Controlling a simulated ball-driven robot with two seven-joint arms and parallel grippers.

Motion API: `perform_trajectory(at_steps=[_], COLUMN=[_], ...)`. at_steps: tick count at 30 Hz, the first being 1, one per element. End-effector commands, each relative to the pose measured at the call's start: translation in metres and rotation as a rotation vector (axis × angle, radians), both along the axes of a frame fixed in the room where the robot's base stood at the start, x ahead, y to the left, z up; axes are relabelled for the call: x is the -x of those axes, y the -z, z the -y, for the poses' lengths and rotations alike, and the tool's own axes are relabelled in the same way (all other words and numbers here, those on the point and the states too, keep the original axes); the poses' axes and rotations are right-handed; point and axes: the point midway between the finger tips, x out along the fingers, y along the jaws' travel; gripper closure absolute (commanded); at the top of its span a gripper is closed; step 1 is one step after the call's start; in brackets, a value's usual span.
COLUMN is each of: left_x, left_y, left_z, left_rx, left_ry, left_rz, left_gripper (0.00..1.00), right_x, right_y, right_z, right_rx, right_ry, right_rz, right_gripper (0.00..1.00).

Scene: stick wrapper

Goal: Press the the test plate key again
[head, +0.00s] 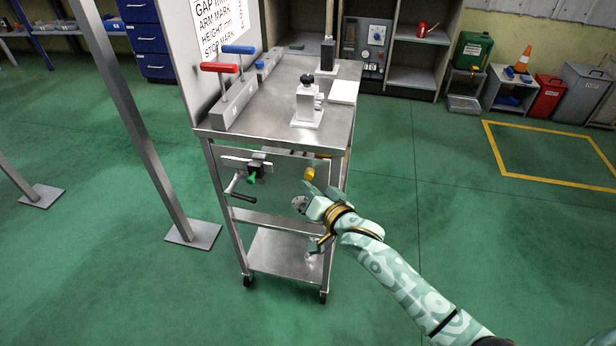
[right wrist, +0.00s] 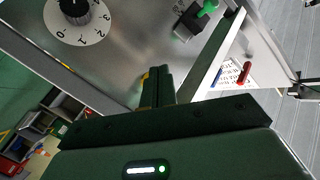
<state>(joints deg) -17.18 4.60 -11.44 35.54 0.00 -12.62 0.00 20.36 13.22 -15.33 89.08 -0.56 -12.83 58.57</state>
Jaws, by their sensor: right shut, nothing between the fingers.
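The metal cart's front panel (head: 270,185) carries a yellow key (head: 309,173), a green knob (head: 251,179), a black-handled crank (head: 240,195) and a round dial (head: 299,204). No label shows which of these is the test plate key. My right gripper (head: 310,188) is shut and empty, close to the panel, just below the yellow key. In the right wrist view the shut fingers (right wrist: 158,84) point at the panel, with a bit of yellow beside their tips; contact cannot be told. The numbered dial (right wrist: 75,14) and green knob (right wrist: 208,8) also show there. My left gripper is out of view.
A sign board rises at left. A metal post (head: 130,120) stands left; the floor to the right is clear.

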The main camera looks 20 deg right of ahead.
Motion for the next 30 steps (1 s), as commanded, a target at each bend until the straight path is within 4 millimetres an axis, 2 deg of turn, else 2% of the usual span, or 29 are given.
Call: perform_trajectory(at_steps=[30], left_x=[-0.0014], left_y=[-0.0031], left_z=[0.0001], left_rx=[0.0], left_ry=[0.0], left_rz=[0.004], left_gripper=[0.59], right_x=[-0.007], right_y=[-0.0004], right_z=[0.0049], right_rx=[0.0], right_ry=[0.0], right_rz=[0.0], right_gripper=[1.0])
